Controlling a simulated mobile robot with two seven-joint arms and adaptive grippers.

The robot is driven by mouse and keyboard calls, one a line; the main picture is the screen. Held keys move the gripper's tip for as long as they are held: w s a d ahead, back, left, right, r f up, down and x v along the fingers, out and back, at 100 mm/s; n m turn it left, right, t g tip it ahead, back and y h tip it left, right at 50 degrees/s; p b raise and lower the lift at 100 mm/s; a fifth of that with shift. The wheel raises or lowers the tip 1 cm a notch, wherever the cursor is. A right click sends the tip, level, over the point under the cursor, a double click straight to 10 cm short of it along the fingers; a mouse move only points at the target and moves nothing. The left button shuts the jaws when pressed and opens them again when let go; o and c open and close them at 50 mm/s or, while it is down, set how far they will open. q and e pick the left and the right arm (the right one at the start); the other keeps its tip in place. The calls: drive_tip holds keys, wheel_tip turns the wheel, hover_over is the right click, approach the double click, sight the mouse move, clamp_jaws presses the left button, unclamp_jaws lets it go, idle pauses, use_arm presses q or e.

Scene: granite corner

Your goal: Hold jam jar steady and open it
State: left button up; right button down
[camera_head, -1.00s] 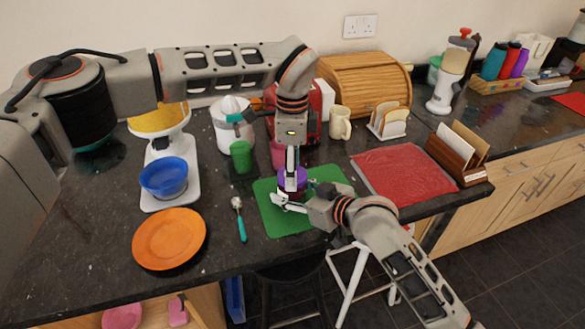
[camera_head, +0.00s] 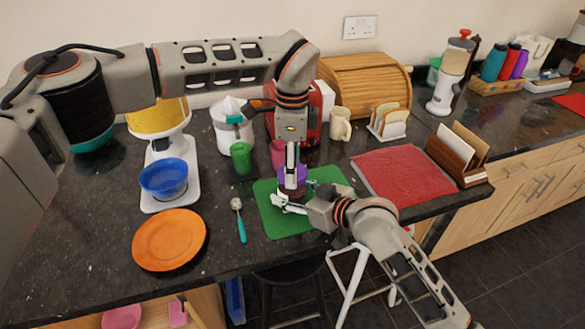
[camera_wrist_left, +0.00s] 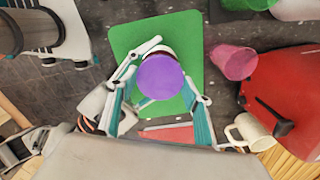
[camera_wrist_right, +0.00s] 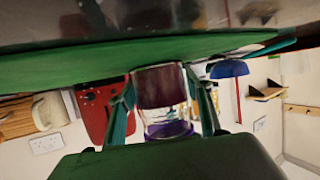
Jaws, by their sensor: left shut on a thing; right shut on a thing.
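The jam jar (camera_head: 290,194) stands upright on the green mat (camera_head: 273,222), with dark red jam inside. Its purple lid (camera_wrist_left: 160,77) faces up in the left wrist view. My left gripper (camera_head: 292,170) comes down from above and is shut on the lid. My right gripper (camera_head: 288,203) reaches in low from the front right and is shut on the jar's body. In the right wrist view, which is upside down, the jam (camera_wrist_right: 160,84) shows between the right fingers, with clear glass and the lid below. I cannot tell whether the lid is loose.
An orange plate (camera_head: 169,240), a teal-handled spoon (camera_head: 241,228) and a blue bowl on a white scale (camera_head: 164,181) are at left. A green cup (camera_head: 241,157) stands behind the mat. A red board (camera_head: 404,174) lies to the right. The counter's front edge is close to the mat.

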use_arm(q)
drive_tip(key=shift+r, duration=0.55)
use_arm(e)
drive_tip(key=shift+f, duration=0.15)
use_arm(q)
drive_tip(key=shift+r, duration=1.95)
use_arm(e)
drive_tip(key=c, duration=0.9)
unclamp_jaws()
